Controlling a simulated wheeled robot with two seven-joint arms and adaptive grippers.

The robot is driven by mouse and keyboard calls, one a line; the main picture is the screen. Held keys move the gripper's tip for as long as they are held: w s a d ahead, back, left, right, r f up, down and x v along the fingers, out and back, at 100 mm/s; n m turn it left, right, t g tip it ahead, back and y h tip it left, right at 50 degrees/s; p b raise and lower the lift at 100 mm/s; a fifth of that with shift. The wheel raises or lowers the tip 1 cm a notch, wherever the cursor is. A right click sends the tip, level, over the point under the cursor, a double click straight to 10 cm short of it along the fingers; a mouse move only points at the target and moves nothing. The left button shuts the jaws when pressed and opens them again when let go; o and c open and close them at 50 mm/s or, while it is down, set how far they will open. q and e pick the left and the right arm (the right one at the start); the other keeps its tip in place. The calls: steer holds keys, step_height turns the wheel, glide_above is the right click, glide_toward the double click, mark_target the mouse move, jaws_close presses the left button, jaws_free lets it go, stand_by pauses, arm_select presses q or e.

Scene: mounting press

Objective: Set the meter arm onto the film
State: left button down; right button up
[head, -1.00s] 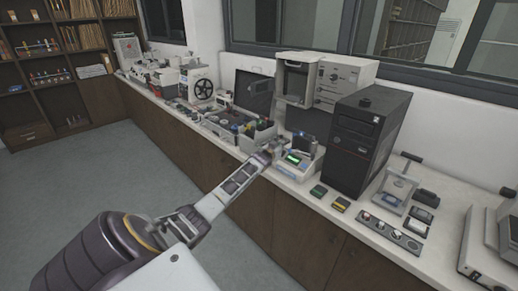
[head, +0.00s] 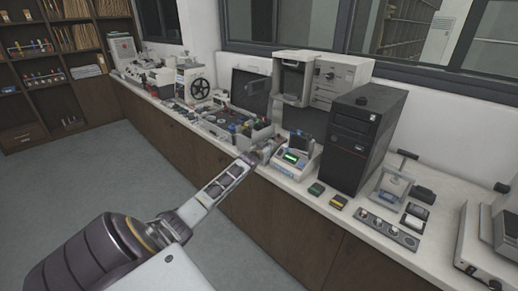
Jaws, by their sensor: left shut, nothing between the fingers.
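A small white meter (head: 295,161) with a lit green display stands on the counter, left of the black computer tower. A dark upright part (head: 300,142) rises at its back; this may be the meter arm, but it is too small to be sure. I cannot make out the film. My left gripper (head: 264,151) is shut and empty, just left of the meter at the counter's front. It is small in the picture, and I cannot tell whether it touches anything. My right gripper is not in view.
The black tower (head: 367,138) stands right of the meter. A grey open tray (head: 235,128) with small items lies to the left. A green block (head: 316,188) and a yellow block (head: 338,201) lie near the front edge. A grey strip with round knobs (head: 386,229) is further right.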

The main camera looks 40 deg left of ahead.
arm_select(q)
steer(key=s, duration=0.1)
steer(key=s+a, duration=0.1)
steer(key=s, duration=0.1)
steer(key=s+r, duration=0.1)
steer(key=s, duration=0.1)
steer(key=shift+s+a+r, duration=0.1)
steer(key=shift+s+a, duration=0.15)
steer(key=shift+a, duration=0.15)
steer(key=shift+m, duration=0.3)
stand_by(0.6)
